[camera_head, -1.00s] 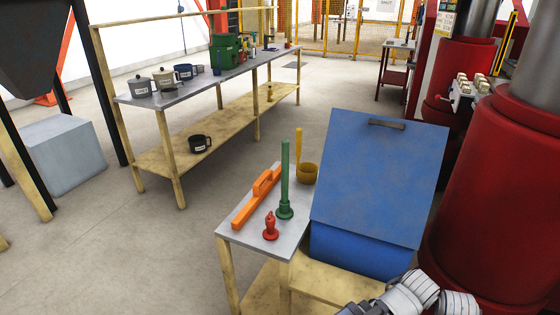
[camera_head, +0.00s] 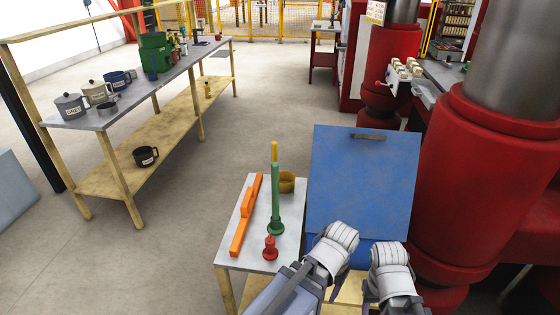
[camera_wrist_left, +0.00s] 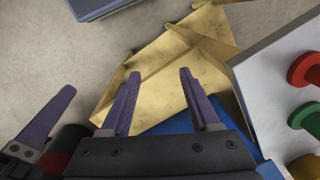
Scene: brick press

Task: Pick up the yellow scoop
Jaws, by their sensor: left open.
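The yellow scoop (camera_head: 286,182) stands on the small grey-topped table, its round bowl at the back right and its upright handle partly hidden behind a green-handled tool. In the left wrist view a yellow round part, likely the scoop (camera_wrist_left: 305,167), is cut off at the lower right corner. My left gripper (camera_wrist_left: 160,75) is open with nothing between its fingers. It is to the right of the scoop and apart from it. One finger of my right gripper (camera_wrist_left: 50,117) shows at the left of that view; its jaw opening cannot be judged.
A long bench (camera_head: 130,105) with pots is at left.

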